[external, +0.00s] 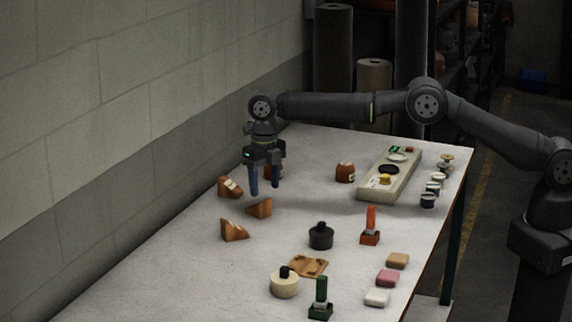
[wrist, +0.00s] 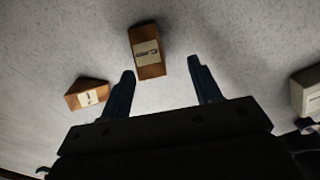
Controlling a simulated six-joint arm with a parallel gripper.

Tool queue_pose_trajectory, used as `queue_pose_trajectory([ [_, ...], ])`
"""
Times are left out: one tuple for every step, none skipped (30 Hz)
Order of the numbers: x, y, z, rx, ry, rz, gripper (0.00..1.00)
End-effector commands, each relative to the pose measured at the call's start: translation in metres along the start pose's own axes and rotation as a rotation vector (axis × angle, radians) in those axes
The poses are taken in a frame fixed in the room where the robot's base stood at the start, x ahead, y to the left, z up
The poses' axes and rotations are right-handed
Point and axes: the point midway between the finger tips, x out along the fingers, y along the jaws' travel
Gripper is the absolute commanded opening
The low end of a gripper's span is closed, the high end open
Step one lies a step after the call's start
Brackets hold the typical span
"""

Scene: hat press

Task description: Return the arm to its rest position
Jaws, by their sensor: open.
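My gripper (external: 264,180) hangs pointing down over the far left part of the table, with its two blue fingers apart and nothing between them. The arm reaches across the table from its base at the right. In the wrist view the open fingers of my gripper (wrist: 163,85) point toward a brown block with a pale label (wrist: 148,50), which lies just beyond the fingertips. A second brown labelled block (wrist: 88,94) lies left of the fingers.
Brown wedges (external: 230,187) (external: 259,208) (external: 234,230) stand near the gripper, with another brown block (external: 345,172) to its right. A pale tray (external: 376,194), small tins (external: 428,201), a dark pot (external: 321,237), an orange-handled stamp (external: 370,228) and colored blocks (external: 388,277) occupy the right side. The left front is clear.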

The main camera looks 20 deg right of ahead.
Motion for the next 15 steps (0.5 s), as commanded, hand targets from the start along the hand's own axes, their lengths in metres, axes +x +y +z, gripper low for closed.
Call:
queue_pose_trajectory([
  [-0.005, -0.006, 0.000, 0.000, 0.000, 0.000, 0.58],
  [-0.007, -0.010, 0.001, 0.000, 0.000, 0.000, 0.58],
  [-0.009, -0.015, 0.001, 0.000, 0.001, 0.000, 0.58],
  [-0.012, -0.019, 0.002, 0.001, 0.000, 0.000, 0.58],
  [-0.014, -0.023, 0.003, 0.002, 0.000, 0.000, 0.58],
  [-0.018, -0.028, 0.003, 0.002, 0.000, 0.000, 0.58],
  [-0.020, -0.032, 0.003, 0.001, -0.001, 0.000, 0.58],
  [-0.023, -0.037, 0.004, 0.001, 0.000, 0.000, 0.58],
  [-0.027, -0.043, 0.005, 0.001, -0.001, 0.000, 0.58],
  [-0.029, -0.049, 0.005, 0.002, 0.000, 0.000, 0.58],
  [-0.032, -0.053, 0.006, 0.002, 0.000, 0.000, 0.58],
  [-0.036, -0.059, 0.006, 0.002, 0.000, 0.000, 0.58],
  [-0.039, -0.065, 0.007, 0.001, -0.001, 0.000, 0.58],
  [-0.043, -0.070, 0.008, 0.001, -0.001, 0.001, 0.58],
  [-0.047, -0.077, 0.009, 0.002, -0.001, 0.001, 0.58],
])
